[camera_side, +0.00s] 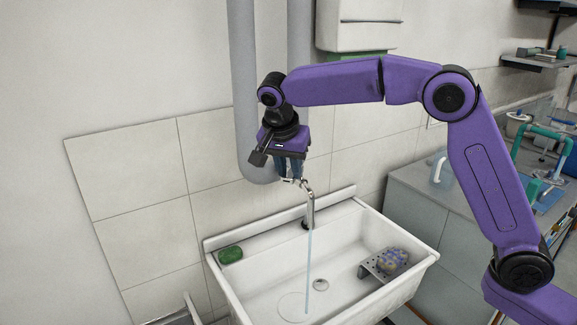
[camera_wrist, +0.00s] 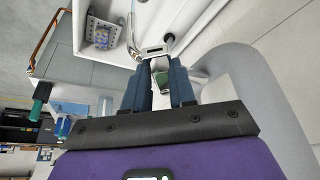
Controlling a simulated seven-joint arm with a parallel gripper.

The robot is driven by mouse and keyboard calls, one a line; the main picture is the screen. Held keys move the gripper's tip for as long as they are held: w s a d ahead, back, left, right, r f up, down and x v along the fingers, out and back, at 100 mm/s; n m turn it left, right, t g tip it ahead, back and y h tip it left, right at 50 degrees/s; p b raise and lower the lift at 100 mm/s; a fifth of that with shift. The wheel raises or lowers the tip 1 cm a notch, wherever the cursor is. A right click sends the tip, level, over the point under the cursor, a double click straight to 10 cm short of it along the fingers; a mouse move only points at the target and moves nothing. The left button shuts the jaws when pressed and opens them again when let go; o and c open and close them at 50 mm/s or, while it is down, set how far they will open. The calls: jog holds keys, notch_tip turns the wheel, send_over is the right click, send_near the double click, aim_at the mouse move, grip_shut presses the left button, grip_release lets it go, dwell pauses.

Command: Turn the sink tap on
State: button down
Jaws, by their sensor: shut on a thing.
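The chrome sink tap (camera_side: 310,207) rises from the back ledge of a white sink (camera_side: 340,205). A thin bluish stream of water (camera_side: 308,265) runs from the tap down into the basin. My gripper (camera_side: 289,179) points down at the top of the tap, with its blue fingers at the handle. In the wrist view, my gripper (camera_wrist: 160,62) has its two fingertips shut on the metal tap handle (camera_wrist: 155,51). The exact contact is small and partly hidden by the fingers.
A green soap bar (camera_side: 231,254) lies on the sink's left ledge. A grey rack (camera_side: 370,268) with a bumpy item sits at the basin's right. A grey pipe (camera_side: 245,95) runs down the wall close behind my gripper. A counter (camera_side: 425,195) stands at right.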

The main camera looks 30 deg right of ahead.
jog(key=shift+s+d+n, duration=0.25)
jog(key=shift+n, duration=0.35)
jog(key=c, duration=0.9)
grip_release()
jog(key=v, duration=1.7)
jog(key=shift+s+d+r, duration=0.2)
jog(key=shift+s+d, duration=0.05)
jog(key=shift+s, duration=0.1)
